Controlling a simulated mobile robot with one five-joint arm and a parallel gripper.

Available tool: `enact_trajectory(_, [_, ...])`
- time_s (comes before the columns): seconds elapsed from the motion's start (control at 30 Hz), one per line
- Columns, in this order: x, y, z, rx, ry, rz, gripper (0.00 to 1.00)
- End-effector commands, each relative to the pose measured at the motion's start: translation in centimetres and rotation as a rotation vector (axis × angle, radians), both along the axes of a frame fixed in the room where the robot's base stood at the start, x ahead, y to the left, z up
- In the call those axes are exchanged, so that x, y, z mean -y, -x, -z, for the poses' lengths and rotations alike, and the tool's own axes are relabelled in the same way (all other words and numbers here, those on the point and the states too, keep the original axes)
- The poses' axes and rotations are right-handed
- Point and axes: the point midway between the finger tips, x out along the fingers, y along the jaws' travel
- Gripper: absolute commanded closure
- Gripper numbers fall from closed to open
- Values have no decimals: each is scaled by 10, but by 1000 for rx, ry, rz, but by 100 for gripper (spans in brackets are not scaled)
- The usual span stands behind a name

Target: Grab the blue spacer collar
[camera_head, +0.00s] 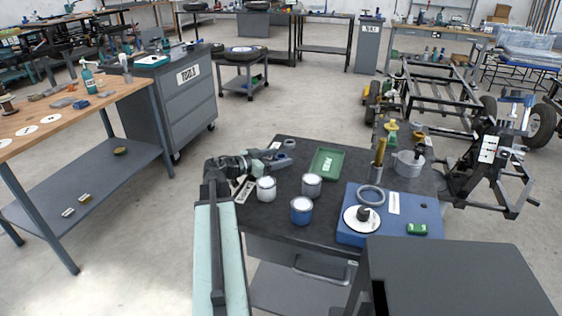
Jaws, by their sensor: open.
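The blue spacer collar (302,212) looks like a short blue cylinder with a pale top. It stands upright on the dark top of the work cart (290,233), near its front edge. A white collar-like cylinder (266,191) stands behind it to the left, and a grey one (312,187) stands just behind it. My gripper (281,159) is over the cart's back left part, behind the white cylinder and apart from the blue collar. It is open; its fingers are small here, and I see nothing held between them.
A green tray (327,163) lies at the back of the cart. A blue case (345,232) with a grey ring (371,196) and a white disc (357,222) fills the right side. A small ring (290,144) lies beyond my gripper. A grey box (450,275) blocks the front right.

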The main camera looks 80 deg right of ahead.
Motion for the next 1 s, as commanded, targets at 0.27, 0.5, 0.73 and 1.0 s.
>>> enact_trajectory(0.27, [-1, 0, 0, 0, 0, 0, 79])
enact_trajectory(0.5, [-1, 0, -1, 0, 0, 0, 100])
enact_trajectory(0.73, [-1, 0, -6, 0, 0, 0, 100])
enact_trajectory(1.0, [-1, 0, -42, 0, 0, 1, 100])
